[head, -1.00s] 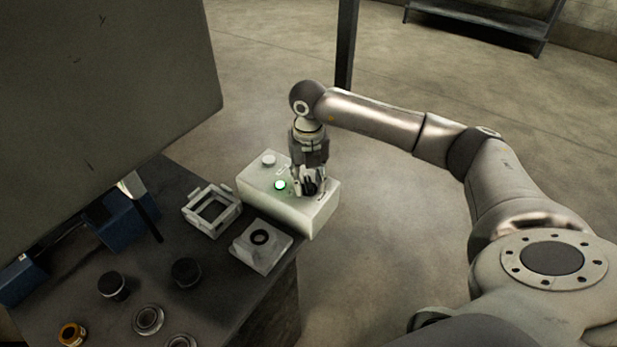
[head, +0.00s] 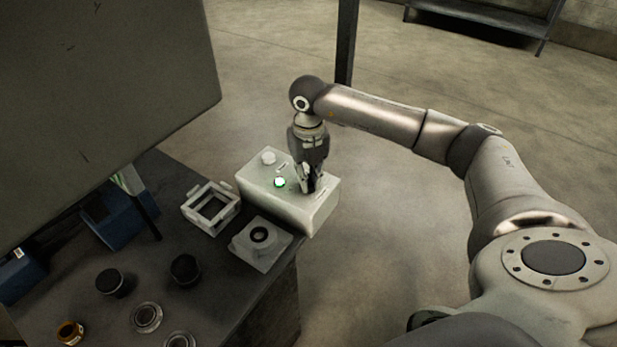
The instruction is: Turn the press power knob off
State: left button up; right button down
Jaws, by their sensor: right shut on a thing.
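The press control box (head: 285,202) is a pale box at the back right corner of the dark bench. A lit lamp (head: 279,182), whitish with a green rim, and a round white button (head: 268,158) sit on its top. My right gripper (head: 310,188) points down onto the right part of the box top and is shut on the dark power knob (head: 309,186). The fingers mostly hide the knob, so I cannot tell its angle. My left gripper is not in view.
A pale square frame (head: 190,211) and a pale block with a dark ring (head: 243,245) stand in front of the box. Black caps (head: 185,270) and metal rings (head: 147,317) lie nearer. A large grey panel (head: 90,90) blocks the upper left. Floor right of the bench is clear.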

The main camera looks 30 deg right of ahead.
jog(key=n+b, duration=0.2)
jog(key=n, duration=0.2)
jog(key=shift+f, duration=0.1)
jog(key=n+b, duration=0.2)
jog(key=n, duration=0.2)
jog(key=shift+n+b, duration=0.4)
jog(key=n+b, duration=0.2)
jog(key=n, duration=0.2)
jog(key=shift+n+b, duration=0.45)
jog(key=shift+n, duration=1.35)
jog(key=shift+r, duration=0.2)
jog(key=c, duration=1.4)
grip_release()
